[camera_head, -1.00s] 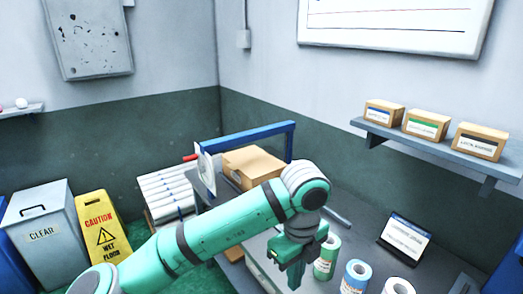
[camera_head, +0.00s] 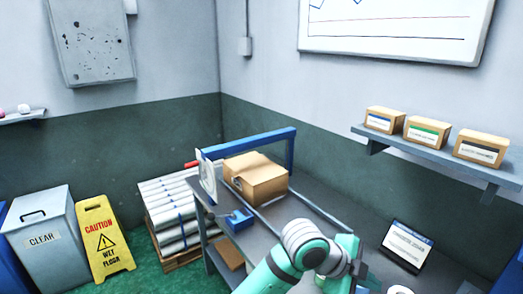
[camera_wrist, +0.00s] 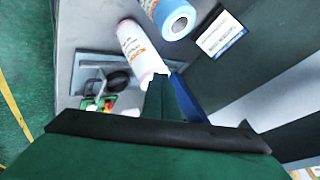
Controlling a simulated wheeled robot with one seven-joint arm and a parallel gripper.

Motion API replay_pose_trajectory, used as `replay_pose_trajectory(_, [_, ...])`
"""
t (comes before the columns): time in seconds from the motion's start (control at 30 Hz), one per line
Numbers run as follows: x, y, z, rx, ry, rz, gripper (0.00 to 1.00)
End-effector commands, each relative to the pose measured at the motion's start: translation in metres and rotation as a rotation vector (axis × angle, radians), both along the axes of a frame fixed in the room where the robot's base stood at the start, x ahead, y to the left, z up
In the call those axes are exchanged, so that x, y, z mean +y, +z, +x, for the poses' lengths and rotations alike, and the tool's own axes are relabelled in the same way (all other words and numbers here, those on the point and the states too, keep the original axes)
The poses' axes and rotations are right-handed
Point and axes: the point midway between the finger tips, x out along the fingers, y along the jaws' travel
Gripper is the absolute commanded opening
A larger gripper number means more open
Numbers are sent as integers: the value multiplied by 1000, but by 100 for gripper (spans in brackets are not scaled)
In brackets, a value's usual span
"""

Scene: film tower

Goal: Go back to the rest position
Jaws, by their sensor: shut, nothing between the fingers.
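My gripper (camera_head: 345,262) is at the lower middle of the head view, above the grey workbench (camera_head: 322,216). In the wrist view the green fingers (camera_wrist: 172,98) are together with nothing between them. A white roll with an orange label (camera_wrist: 138,48) lies just beyond the fingertips in that view, and a blue roll (camera_wrist: 172,16) is beside it. In the head view my gripper and arm hide most of the rolls; one white roll top (camera_head: 399,290) shows at the bottom edge.
A brown carton (camera_head: 258,180) sits under a blue frame (camera_head: 290,150) on the bench. A small blue item (camera_head: 240,219) is at the bench's left edge. A tablet-like sign (camera_head: 407,245) stands at right. A wall shelf (camera_head: 440,155) holds three boxes. A yellow caution sign (camera_head: 105,240) stands at left.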

Motion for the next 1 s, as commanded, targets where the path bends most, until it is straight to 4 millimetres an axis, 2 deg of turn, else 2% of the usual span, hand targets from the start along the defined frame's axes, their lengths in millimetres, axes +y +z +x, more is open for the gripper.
replay_pose_trajectory(0.1, [-24, 4, 1, 36, 71, -160, 0])
replay_pose_trajectory(0.2, [-36, 8, 5, 68, 144, -288, 0])
replay_pose_trajectory(0.47, [-47, 11, 16, 167, 348, -592, 0])
replay_pose_trajectory(0.77, [-30, -11, 26, 289, 614, -881, 0])
replay_pose_trajectory(1.0, [2, -50, 21, 367, 846, -1053, 0])
